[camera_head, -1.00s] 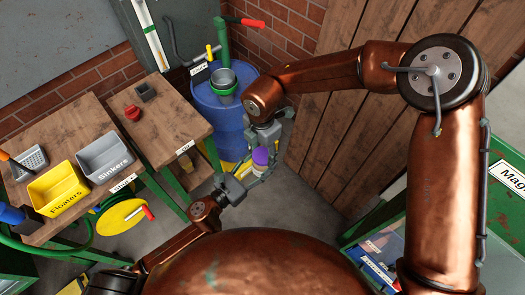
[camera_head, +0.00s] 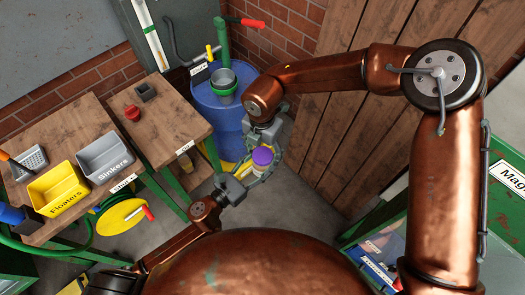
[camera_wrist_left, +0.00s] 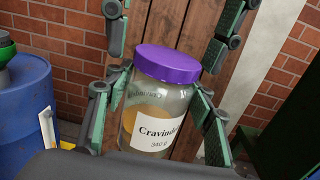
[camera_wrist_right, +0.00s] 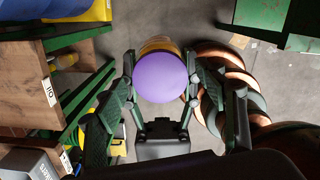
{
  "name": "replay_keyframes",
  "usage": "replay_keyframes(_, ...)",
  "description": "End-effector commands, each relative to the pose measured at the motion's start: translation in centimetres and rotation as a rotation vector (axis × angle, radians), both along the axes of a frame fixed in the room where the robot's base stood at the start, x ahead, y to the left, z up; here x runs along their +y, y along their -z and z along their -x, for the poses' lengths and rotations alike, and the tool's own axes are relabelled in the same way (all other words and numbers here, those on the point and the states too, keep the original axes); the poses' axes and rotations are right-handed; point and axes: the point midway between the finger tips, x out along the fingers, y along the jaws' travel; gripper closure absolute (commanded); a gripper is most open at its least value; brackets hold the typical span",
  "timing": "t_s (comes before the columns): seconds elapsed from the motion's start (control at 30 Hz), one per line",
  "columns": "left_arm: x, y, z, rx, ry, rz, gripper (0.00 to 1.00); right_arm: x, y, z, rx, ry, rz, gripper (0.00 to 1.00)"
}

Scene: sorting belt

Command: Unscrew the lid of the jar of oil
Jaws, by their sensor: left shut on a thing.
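A glass jar (camera_wrist_left: 158,118) with a purple lid (camera_wrist_left: 167,64) stands slightly tilted in the left wrist view. Its label reads "Cravinde…" and 340 g, and amber contents show inside. My left gripper (camera_wrist_left: 155,115) is shut on the jar's body, one finger on each side. My right gripper (camera_wrist_left: 172,35) comes from above, its fingers wide apart on both sides of the lid and clear of it. In the right wrist view the lid (camera_wrist_right: 161,78) lies centred between the open fingers. The head view shows the lid (camera_head: 262,156) between both arms.
A blue barrel (camera_head: 217,112) stands behind the jar, close to my right gripper. A wooden table (camera_head: 165,130) with an "Oil" label is at left, beside yellow (camera_head: 58,190) and grey (camera_head: 105,157) bins. Wooden planks (camera_head: 345,120) rise at right.

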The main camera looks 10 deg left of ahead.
Motion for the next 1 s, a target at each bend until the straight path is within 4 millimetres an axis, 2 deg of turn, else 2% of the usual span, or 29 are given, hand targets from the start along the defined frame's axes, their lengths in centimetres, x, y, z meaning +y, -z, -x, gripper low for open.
replay_keyframes(0.37, 0.0, -0.1, 0.0, -0.002, 0.000, 0.001, 1.00, 0.1, -0.7, 0.0, -0.001, 0.001, -0.002, 0.34)
replay_keyframes(0.6, 0.0, -0.1, 0.0, -0.002, 0.000, 0.001, 1.00, 0.1, -3.7, 0.0, -0.001, 0.002, -0.003, 0.34)
replay_keyframes(0.73, 0.0, -0.1, 0.0, -0.002, 0.000, 0.001, 1.00, 0.0, -4.7, 0.1, 0.000, -0.002, -0.001, 0.34)
replay_keyframes(0.9, 0.0, -0.1, 0.0, -0.002, 0.000, 0.001, 1.00, 0.1, -7.3, 0.1, -0.003, -0.073, 0.000, 0.34)
replay_keyframes(1.0, 0.0, -0.1, 0.0, -0.002, 0.000, 0.001, 1.00, 0.1, -7.9, 0.3, 0.001, -0.100, 0.003, 0.34)
